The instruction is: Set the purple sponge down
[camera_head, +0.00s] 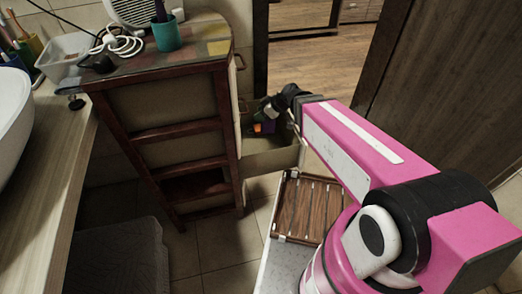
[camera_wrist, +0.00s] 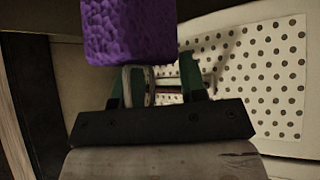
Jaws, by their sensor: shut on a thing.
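The purple sponge (camera_wrist: 130,32) fills the upper middle of the wrist view, at the ends of my gripper's green fingers (camera_wrist: 155,74). My gripper is shut on it. In the head view my gripper (camera_head: 270,108) is over the open drawer (camera_head: 274,161) of the wooden cabinet, and a small purple patch of the sponge (camera_head: 268,127) shows below it. The drawer's pale, dark-dotted bottom (camera_wrist: 270,75) lies beyond the sponge in the wrist view. I cannot tell whether the sponge touches it.
A small orange thing (camera_head: 257,128) shows in the drawer. A slatted wooden rack (camera_head: 305,208) stands below my arm. A basin counter (camera_head: 45,165) is at left.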

